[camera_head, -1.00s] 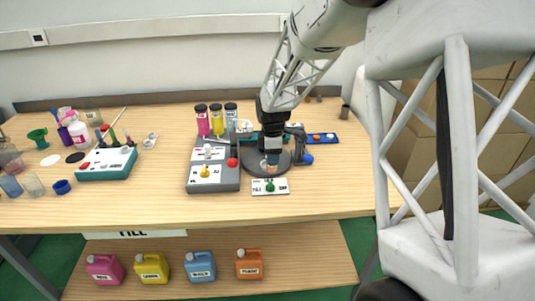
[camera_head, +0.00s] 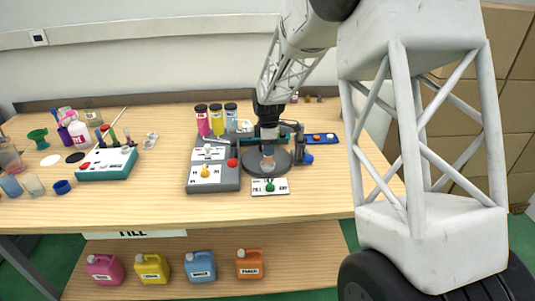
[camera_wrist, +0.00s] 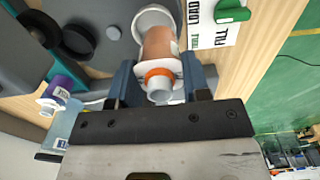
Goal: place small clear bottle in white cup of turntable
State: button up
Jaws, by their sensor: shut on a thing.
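My gripper (camera_wrist: 160,88) is shut on a small bottle (camera_wrist: 160,50) with see-through walls, a brownish-orange body, a white collar and an orange ring at its neck. In the head view my gripper (camera_head: 268,143) points down over the dark round turntable (camera_head: 282,162), near its front. The white cup (camera_wrist: 146,17) shows in the wrist view just beyond the bottle's far end, lined up with it and partly hidden by it. I cannot tell whether the bottle's base is inside the cup or just above it.
A white LOAD/FILL panel with a green switch (camera_wrist: 233,11) lies close beside the cup. A blue-knobbed part (camera_head: 308,159) is close on the right.

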jog(key=shift+w, duration=0.1)
jog(key=shift+w, duration=0.25)
jog(key=shift+f, duration=1.8)
jog(key=shift+f, duration=0.15)
jog(key=o, duration=0.9)
notch_tip(320, 180, up, 12)
jog(key=shift+r, duration=0.15)
